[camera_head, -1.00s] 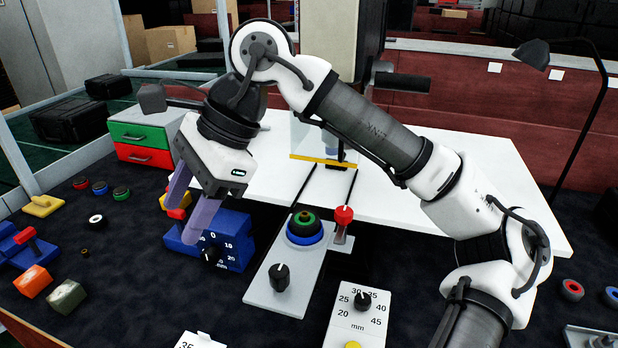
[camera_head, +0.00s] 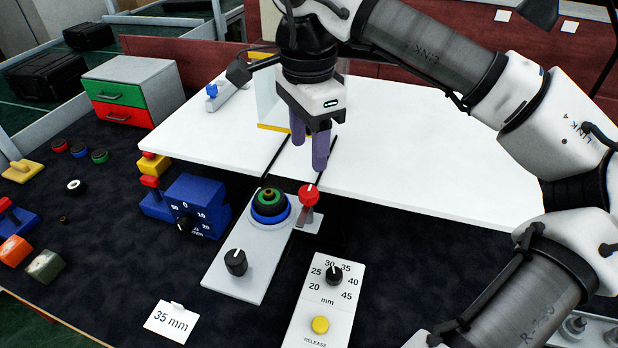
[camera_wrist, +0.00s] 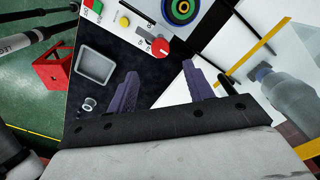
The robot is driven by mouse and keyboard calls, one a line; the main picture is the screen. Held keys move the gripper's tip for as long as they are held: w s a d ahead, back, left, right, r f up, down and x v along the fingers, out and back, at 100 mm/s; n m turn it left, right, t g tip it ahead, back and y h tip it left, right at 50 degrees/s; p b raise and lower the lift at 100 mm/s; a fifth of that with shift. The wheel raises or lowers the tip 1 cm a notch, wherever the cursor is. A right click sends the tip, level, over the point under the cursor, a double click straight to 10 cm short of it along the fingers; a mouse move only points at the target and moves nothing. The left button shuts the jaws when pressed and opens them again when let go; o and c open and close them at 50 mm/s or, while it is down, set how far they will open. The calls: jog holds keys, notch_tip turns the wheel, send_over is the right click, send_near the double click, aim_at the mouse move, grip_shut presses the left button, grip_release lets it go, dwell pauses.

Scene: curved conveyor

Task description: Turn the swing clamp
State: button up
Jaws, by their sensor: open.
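A red knob with a white mark, on a short grey post, looks like the swing clamp (camera_head: 308,195). It stands at the right edge of the grey fixture plate (camera_head: 222,283), beside a stack of green, black and blue rings (camera_head: 268,204). The clamp's red top also shows in the wrist view (camera_wrist: 160,47), just beyond the fingertips, with the rings (camera_wrist: 181,10) above it. My gripper (camera_head: 309,146) is open and empty, purple fingers pointing down. In the head view it appears above and behind the clamp, apart from it.
A dial panel (camera_head: 309,318) with a yellow button stands in front of the clamp. A black knob (camera_head: 236,262) sits on the plate. A blue gauge block (camera_head: 196,205) is to the left. A white table (camera_head: 420,178) lies behind. A "35 mm" card (camera_head: 171,321) is at front left.

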aim_at(308, 190)
notch_tip(308, 190, down, 9)
jog(key=shift+r+p, duration=0.1)
jog(key=shift+p, duration=0.7)
jog(key=c, duration=1)
